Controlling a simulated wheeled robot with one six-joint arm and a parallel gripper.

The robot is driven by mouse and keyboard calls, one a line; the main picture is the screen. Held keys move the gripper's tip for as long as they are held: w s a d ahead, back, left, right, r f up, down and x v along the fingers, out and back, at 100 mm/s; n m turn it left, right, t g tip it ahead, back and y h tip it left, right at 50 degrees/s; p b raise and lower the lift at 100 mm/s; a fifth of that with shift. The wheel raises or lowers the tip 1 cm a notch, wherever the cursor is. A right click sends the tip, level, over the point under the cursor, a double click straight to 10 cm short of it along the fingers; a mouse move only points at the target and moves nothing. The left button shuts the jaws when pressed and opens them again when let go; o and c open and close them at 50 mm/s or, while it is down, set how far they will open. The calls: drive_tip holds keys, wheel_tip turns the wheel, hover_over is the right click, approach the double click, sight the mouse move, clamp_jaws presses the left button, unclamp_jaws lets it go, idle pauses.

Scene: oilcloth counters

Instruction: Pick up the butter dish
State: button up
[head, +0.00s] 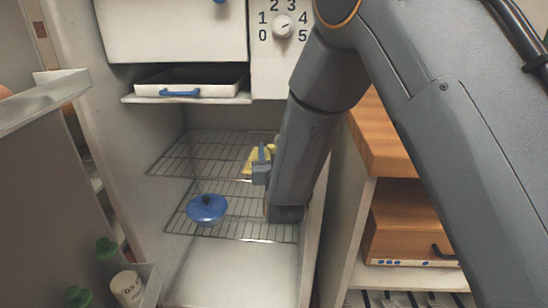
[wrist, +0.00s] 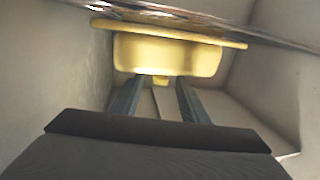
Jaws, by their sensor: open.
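The yellow butter dish (wrist: 168,55) is straight ahead of my gripper (wrist: 155,88) in the wrist view. That view looks upside down: the dish's wide base plate is against the wire shelf at the top, and its small knob points down the picture. My two fingers are apart, one on each side of the knob's line, with nothing held between them. I cannot tell if they touch the dish. In the head view the butter dish (head: 251,160) sits on the wire shelf inside the fridge, partly hidden by my gripper (head: 262,160) and arm.
A blue lidded pot (head: 206,210) stands on the wire shelf at front left. A tray with a blue handle (head: 180,93) is above. The open fridge door (head: 45,190) is at left, a wooden counter (head: 385,135) at right. The fridge's right wall is close beside my arm.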

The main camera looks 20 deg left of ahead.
drive_tip(key=shift+x, duration=1.1)
clamp_jaws()
